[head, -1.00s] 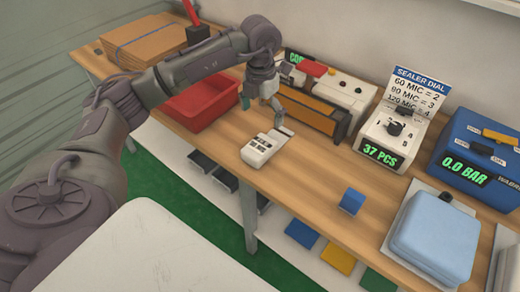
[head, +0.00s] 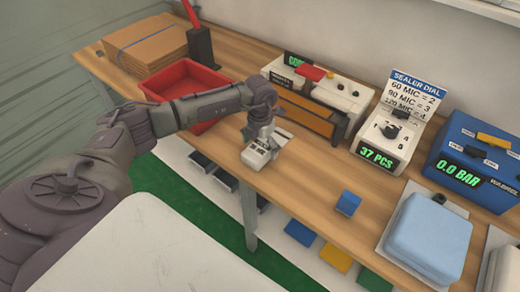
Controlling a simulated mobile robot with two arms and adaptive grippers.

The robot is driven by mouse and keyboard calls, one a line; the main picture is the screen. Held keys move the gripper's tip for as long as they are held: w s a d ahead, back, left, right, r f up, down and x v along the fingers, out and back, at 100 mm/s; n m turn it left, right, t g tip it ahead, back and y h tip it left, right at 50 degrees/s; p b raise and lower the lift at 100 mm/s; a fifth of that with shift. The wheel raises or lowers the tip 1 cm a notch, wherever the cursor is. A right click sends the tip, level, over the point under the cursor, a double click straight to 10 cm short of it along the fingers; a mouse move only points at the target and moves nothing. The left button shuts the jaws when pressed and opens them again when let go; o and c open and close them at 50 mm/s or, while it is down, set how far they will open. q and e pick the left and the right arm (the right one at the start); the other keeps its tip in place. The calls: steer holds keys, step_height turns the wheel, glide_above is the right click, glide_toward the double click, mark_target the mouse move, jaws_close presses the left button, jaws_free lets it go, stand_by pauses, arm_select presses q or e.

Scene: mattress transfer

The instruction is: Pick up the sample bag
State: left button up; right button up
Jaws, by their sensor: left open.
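A small white item (head: 257,158) with dark print lies on the wooden bench in the middle of the head view. It may be the sample bag, but I cannot tell for sure. My left gripper (head: 263,140) points down right over it, with its jaws open. The gripper and wrist hide part of the item, and I cannot tell whether the fingers touch it. My right gripper is not in view.
A red bin (head: 185,85) stands left of the gripper. A heat sealer (head: 310,105) is behind it. A counter (head: 388,140), a blue pressure unit (head: 470,160), a small blue block (head: 348,202) and a light blue cushion (head: 428,240) are to the right.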

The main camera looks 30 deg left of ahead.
arm_select(q)
steer(key=shift+f, duration=0.3)
steer(key=c, duration=1.2)
steer(key=shift+c, duration=0.4)
steer(key=shift+r, duration=0.15)
